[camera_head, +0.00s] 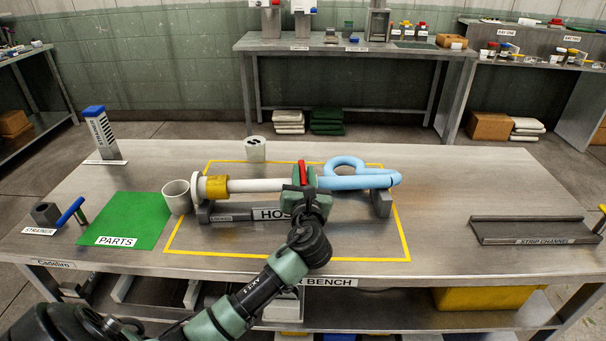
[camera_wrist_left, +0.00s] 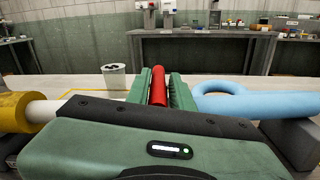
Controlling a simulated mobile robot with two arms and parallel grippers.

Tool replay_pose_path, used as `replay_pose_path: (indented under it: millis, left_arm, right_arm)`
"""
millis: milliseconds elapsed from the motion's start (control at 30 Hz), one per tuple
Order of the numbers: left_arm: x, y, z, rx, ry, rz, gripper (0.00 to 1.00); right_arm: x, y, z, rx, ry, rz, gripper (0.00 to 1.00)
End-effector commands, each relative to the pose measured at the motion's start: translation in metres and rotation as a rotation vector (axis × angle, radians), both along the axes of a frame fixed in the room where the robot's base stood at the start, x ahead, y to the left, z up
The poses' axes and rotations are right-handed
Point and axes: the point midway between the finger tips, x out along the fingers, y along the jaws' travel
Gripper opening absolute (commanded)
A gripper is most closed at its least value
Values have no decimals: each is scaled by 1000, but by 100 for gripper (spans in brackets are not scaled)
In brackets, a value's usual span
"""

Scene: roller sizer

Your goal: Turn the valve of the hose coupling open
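The hose coupling lies across a grey cradle labelled HOSE. A white pipe (camera_head: 255,185) with a yellow band (camera_head: 216,187) runs in from the left, and a light blue hose (camera_head: 352,182) with a loop leaves to the right. The red valve handle (camera_head: 302,170) sticks up between the green fingers of my left gripper (camera_head: 303,183). In the left wrist view the red handle (camera_wrist_left: 158,88) fills the gap between the two fingers (camera_wrist_left: 160,90), which look shut on it. The valve body is hidden behind the gripper. My right gripper is not in view.
A white cup (camera_head: 177,198) stands left of the cradle and a white holed container (camera_head: 255,150) behind it.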

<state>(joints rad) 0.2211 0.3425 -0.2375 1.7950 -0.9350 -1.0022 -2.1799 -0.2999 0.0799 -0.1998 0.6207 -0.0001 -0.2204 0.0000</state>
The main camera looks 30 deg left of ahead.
Motion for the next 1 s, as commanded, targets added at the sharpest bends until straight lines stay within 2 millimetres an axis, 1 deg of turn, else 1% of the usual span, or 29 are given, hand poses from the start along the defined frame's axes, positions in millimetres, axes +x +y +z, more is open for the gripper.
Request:
replay_pose_path:
  millis: [100, 267, 1000]
  left_arm:
    - [0, 1, 0, 0, 0, 2, 0]
    - [0, 1, 0, 0, 0, 2, 0]
    - [-1, 1, 0, 1, 0, 3, 0]
  right_arm:
    - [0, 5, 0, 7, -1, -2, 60]
    - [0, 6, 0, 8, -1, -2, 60]
    - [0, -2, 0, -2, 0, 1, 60]
